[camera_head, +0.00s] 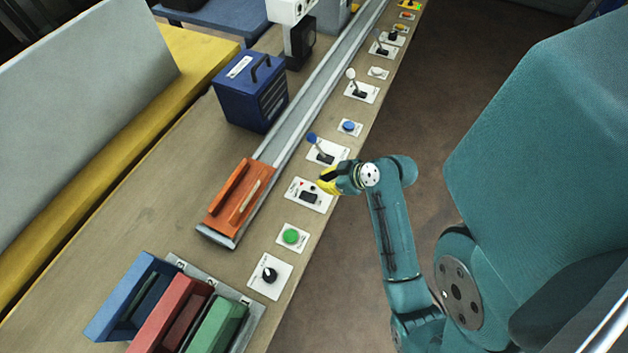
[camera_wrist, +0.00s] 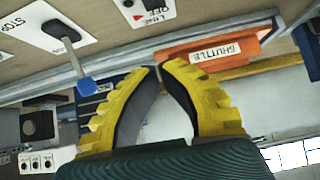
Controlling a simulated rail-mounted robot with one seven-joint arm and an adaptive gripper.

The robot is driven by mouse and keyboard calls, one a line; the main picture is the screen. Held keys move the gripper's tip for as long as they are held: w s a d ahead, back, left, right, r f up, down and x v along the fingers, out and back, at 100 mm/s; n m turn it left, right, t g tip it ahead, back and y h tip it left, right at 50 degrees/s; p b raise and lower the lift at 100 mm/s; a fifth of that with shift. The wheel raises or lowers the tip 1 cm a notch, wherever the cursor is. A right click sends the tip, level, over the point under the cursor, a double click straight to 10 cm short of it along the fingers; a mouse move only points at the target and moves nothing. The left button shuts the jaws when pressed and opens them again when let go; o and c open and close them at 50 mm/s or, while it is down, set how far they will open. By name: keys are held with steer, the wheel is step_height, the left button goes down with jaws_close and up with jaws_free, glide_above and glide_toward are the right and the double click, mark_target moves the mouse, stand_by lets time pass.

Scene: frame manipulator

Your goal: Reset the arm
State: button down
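My gripper (camera_head: 328,181) is at the near edge of the bench, over or just beside a white plate with a dark switch (camera_head: 308,196). Its yellow fingers also show in the wrist view (camera_wrist: 161,68). Their tips are close together and nothing shows between them. The plate reads "LINE OFF" in the wrist view (camera_wrist: 145,12). My teal arm is folded at the right in the head view. I cannot tell whether the fingers touch the plate or switch.
An orange shuttle (camera_head: 237,203) sits at the near end of the rail (camera_head: 325,75). A blue-handled lever (camera_head: 319,149), a green button (camera_head: 291,236) and a black knob (camera_head: 269,275) flank the gripper. A blue box (camera_head: 250,90) stands behind. Floor (camera_head: 420,110) is clear beside the bench.

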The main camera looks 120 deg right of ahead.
steer(key=shift+v, duration=0.8)
steer(key=shift+d, duration=0.1)
